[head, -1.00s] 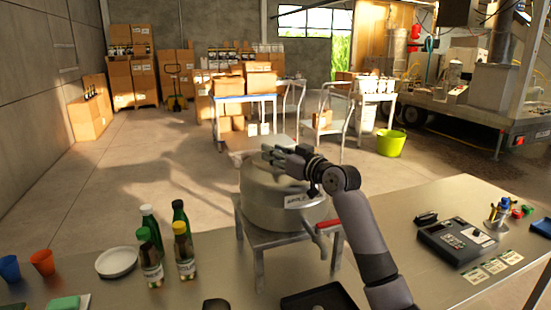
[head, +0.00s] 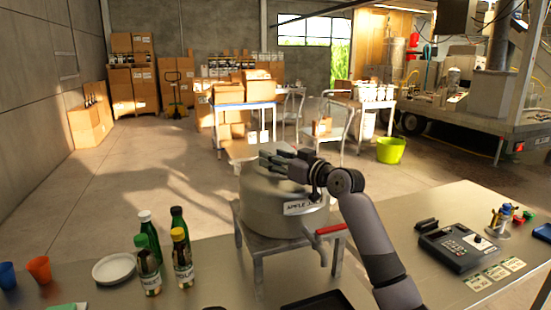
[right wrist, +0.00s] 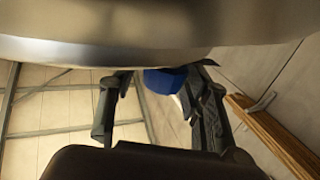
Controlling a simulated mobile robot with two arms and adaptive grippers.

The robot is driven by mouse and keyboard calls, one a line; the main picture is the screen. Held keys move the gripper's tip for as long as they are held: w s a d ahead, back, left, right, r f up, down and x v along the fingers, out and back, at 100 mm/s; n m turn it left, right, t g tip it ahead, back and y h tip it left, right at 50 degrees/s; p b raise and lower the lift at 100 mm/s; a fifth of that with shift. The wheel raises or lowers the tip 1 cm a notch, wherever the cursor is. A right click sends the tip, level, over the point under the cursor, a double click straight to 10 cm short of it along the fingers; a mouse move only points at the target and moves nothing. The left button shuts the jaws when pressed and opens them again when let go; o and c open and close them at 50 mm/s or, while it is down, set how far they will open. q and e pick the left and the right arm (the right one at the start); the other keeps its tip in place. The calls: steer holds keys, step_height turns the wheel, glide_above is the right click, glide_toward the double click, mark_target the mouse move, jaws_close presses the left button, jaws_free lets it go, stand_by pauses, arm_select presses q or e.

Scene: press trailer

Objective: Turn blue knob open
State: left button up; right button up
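A blue part (right wrist: 165,80), which looks like the blue knob, shows in the right wrist view just under the rounded edge of a large metal tank. Part of it is hidden behind the tank and my gripper. I cannot make out the knob in the head view. My right gripper (head: 272,157) is at the top, far side of the steel tank (head: 268,212) in the head view. In the right wrist view its two dark fingers (right wrist: 155,98) are apart, with the blue part between and beyond them. Contact cannot be told. My left gripper is out of view.
The tank stands on a metal stand (head: 258,245) with a red-handled valve (head: 330,229) at its front. Several bottles (head: 150,270) and a white plate (head: 114,268) are to the left. A label device (head: 458,248) sits on the right of the table.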

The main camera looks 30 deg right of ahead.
steer(key=shift+o, duration=0.5)
steer(key=shift+s+f, duration=0.1)
steer(key=s+d, duration=0.2)
steer(key=s, duration=0.9)
steer(key=shift+s, duration=0.35)
